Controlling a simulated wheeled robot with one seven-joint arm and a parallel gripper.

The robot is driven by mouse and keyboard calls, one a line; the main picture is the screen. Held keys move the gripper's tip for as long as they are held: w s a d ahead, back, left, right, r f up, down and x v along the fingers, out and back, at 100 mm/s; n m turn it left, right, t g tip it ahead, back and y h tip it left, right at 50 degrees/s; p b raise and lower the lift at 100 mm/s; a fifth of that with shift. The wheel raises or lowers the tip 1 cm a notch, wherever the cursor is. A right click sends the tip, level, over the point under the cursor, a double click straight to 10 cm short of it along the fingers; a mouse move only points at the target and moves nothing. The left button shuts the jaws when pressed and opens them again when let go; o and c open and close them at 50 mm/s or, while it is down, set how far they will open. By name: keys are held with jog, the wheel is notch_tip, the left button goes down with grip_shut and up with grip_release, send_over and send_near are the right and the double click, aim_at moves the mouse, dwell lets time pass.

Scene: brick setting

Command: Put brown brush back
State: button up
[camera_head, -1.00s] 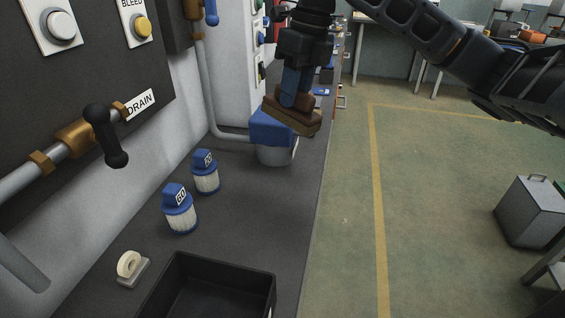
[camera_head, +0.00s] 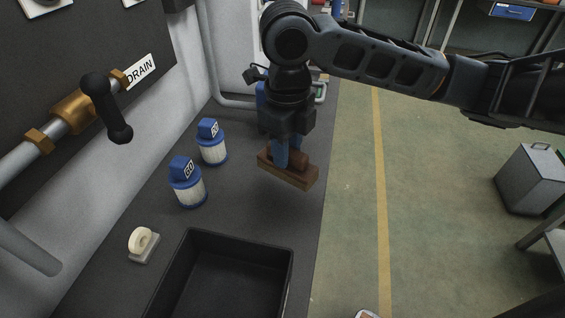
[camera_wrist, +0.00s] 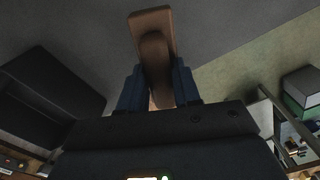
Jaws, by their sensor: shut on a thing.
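The brown brush (camera_head: 288,170) is a wooden block with a raised grip, held over the dark counter near its right edge. My gripper (camera_head: 284,158) is shut on the brush's grip, its blue fingers on either side. In the wrist view the brush (camera_wrist: 152,40) sticks out between the blue fingers (camera_wrist: 158,90). I cannot tell for certain whether the brush touches the counter; it seems to hang a little above it. An open black bin (camera_head: 228,280) stands at the front of the counter and looks empty. It also shows at the left of the wrist view (camera_wrist: 50,90).
Two blue-capped filter cartridges (camera_head: 187,184) (camera_head: 212,144) stand left of the brush. A tape dispenser (camera_head: 143,245) sits left of the bin. A valve handle (camera_head: 105,108) juts from the wall panel. The counter between cartridges and bin is clear. A grey metal box (camera_head: 532,180) stands at the right.

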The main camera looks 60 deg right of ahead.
jog(key=shift+w+a+f, duration=0.2)
jog(key=shift+a+f, duration=0.15)
jog(key=shift+a, duration=0.1)
jog(key=shift+f, duration=1.95)
jog(key=shift+f, duration=0.1)
jog(key=o, duration=0.9)
jog(key=shift+o, duration=0.2)
notch_tip(320, 180, up, 12)
jog(key=shift+a+r, duration=0.15)
